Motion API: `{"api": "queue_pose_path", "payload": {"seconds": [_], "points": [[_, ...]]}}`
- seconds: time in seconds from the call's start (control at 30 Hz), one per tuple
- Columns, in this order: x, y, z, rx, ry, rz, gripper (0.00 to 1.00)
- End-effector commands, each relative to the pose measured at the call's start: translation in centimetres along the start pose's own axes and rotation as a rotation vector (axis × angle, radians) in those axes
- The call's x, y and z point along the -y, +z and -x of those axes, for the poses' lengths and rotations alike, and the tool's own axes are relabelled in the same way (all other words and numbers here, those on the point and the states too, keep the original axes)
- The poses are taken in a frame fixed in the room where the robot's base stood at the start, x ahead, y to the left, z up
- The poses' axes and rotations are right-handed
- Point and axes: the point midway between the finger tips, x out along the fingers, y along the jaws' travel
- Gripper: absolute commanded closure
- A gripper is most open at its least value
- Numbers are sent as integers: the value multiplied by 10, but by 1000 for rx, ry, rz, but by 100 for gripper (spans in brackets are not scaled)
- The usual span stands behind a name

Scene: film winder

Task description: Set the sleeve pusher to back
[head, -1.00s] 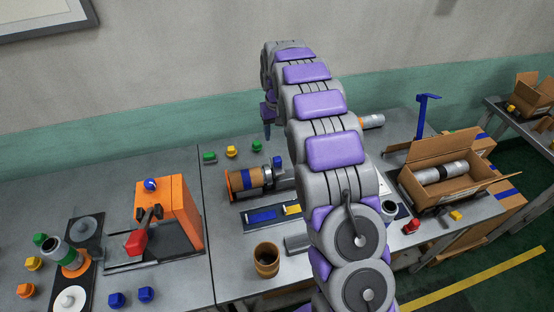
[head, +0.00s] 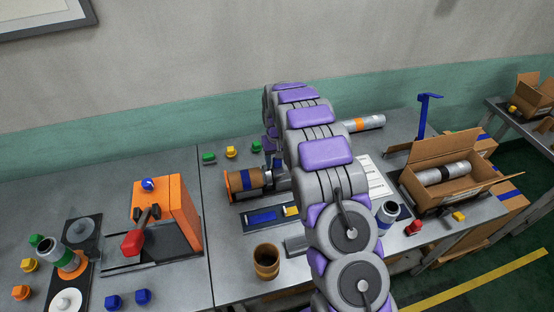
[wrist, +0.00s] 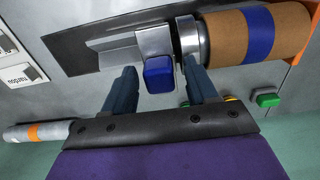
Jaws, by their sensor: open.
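The sleeve pusher shows in the wrist view as a grey metal bracket (wrist: 153,42) with a blue knob (wrist: 158,74). It stands beside the metal end of a brown roll with a blue band (wrist: 258,34). My gripper (wrist: 159,76) is open, with one dark finger on each side of the blue knob. I cannot tell whether either finger touches it. In the head view the brown roll (head: 246,180) lies on the winder by an orange end plate (head: 229,186). My arm hides most of the pusher there.
An orange machine with a red-handled lever (head: 180,210) stands at left. A brown cup (head: 267,262) stands in front of the winder. An open cardboard box (head: 440,185) is at right. Green and yellow buttons (head: 230,152) sit behind the roll. A silver roll with an orange band (head: 362,124) lies at the back.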

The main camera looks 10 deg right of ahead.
Motion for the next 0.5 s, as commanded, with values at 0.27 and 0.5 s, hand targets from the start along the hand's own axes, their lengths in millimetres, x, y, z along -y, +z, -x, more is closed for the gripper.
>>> {"api": "queue_pose_path", "payload": {"seconds": [0.27, 0.5], "points": [[0, 0, 0, 0, 0, 0, 55], [0, 0, 0, 1, 0, 0, 78]]}}
